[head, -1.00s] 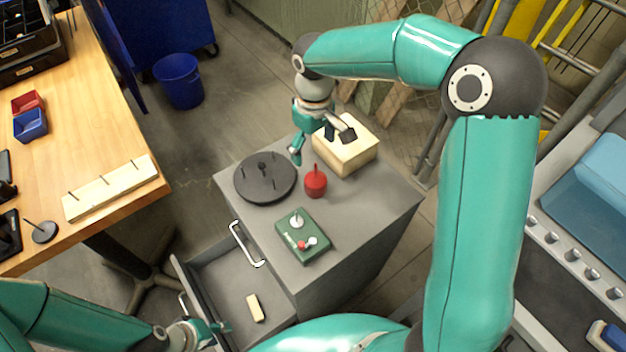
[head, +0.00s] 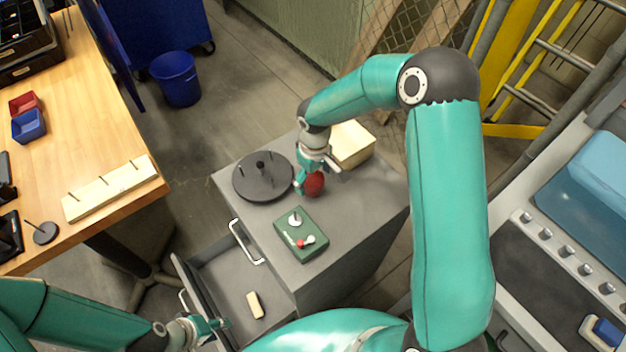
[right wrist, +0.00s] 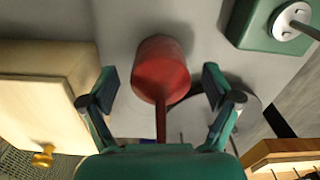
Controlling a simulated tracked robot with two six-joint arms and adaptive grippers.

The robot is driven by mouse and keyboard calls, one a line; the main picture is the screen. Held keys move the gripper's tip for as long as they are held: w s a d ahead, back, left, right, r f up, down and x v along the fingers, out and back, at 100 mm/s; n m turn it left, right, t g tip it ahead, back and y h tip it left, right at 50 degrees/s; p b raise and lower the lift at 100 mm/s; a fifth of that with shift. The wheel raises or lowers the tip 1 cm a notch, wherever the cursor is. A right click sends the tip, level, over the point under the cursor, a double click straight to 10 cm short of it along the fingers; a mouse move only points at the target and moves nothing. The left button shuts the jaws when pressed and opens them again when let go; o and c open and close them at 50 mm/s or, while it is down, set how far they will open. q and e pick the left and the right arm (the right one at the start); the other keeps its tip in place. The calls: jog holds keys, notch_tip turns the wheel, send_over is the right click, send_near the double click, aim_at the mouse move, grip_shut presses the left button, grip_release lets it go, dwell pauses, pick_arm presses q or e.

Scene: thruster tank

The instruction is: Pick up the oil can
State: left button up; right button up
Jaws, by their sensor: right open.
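The red oil can (head: 315,185) stands on the grey cabinet top, partly hidden behind my right gripper in the head view. In the right wrist view the oil can (right wrist: 160,72) lies between the two open fingers, its thin spout pointing toward the palm. My right gripper (head: 311,184) is open, with a finger on either side of the can; in the wrist view (right wrist: 160,88) gaps show between both fingertips and the can. My left gripper (head: 218,325) is low at the drawer's front edge; its fingers are too small to read.
The cabinet top (head: 345,225) also holds a dark round plate with pegs (head: 262,177), a green control box (head: 301,236) and a pale wooden box (head: 352,145). An open drawer (head: 222,280) holds a small cream block (head: 255,304). A wooden bench (head: 100,130) stands left.

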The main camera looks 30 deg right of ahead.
jog(key=shift+f, duration=0.1)
jog(key=shift+c, duration=0.3)
jog(key=c, duration=1.3)
